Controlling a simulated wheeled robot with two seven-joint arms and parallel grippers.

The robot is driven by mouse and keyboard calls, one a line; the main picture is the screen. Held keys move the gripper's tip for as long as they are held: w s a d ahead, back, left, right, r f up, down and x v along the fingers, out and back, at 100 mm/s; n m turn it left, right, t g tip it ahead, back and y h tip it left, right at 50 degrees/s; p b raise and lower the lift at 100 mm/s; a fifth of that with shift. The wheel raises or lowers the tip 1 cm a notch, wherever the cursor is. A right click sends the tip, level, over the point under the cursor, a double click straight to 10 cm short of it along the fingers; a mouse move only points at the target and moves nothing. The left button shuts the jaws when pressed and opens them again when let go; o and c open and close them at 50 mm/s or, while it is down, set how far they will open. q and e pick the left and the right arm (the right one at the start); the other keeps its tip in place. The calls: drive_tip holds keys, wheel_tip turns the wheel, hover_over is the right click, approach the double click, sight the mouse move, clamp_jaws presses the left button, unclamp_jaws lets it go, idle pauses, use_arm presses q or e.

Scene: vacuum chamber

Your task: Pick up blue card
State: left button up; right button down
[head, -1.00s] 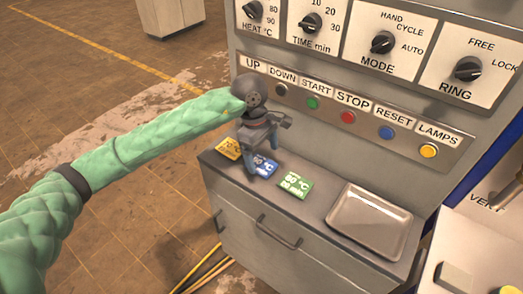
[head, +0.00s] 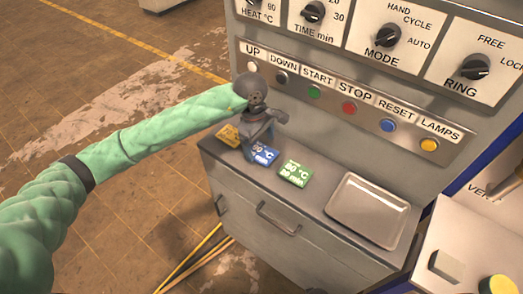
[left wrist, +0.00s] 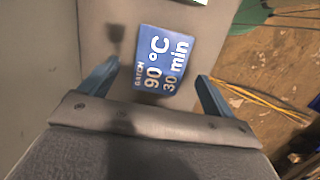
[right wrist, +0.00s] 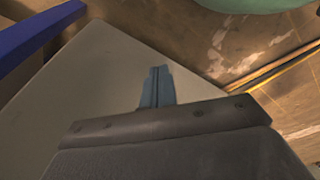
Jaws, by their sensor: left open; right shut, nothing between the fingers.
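The blue card (head: 263,154) lies flat on the grey cabinet top in the head view, partly hidden by my left gripper (head: 254,146). In the left wrist view the blue card (left wrist: 160,62) reads "90 °C 30 min". My left gripper (left wrist: 157,82) is open, with its blue fingers on either side of the card's near part and nothing held. I cannot tell its exact height above the card. My right gripper (right wrist: 157,88) is shut and empty in the right wrist view, over a pale surface. It is not in the head view.
A yellow card (head: 228,135) lies left of the blue card and a green card (head: 295,173) lies right. A metal tray (head: 368,210) is farther right on the cabinet top (head: 318,200). The control panel (head: 350,95) with knobs and buttons rises behind.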

sight(262, 155)
use_arm(q)
drive_tip(key=shift+s+d+f+p, duration=0.15)
drive_tip(key=shift+f+p, duration=0.4)
drive_tip(key=shift+f, duration=0.8)
use_arm(e)
drive_tip(key=shift+s+d+f, duration=0.2)
drive_tip(key=shift+f, duration=0.3)
drive_tip(key=shift+s+d+f, duration=0.2)
drive_tip(key=shift+d+f, duration=0.05)
drive_tip(key=shift+f, duration=0.3)
drive_tip(key=shift+s+d+f, duration=0.2)
drive_tip(key=shift+f, duration=0.3)
use_arm(q)
drive_tip(key=c, duration=1.1)
use_arm(e)
drive_tip(key=shift+d, duration=0.1)
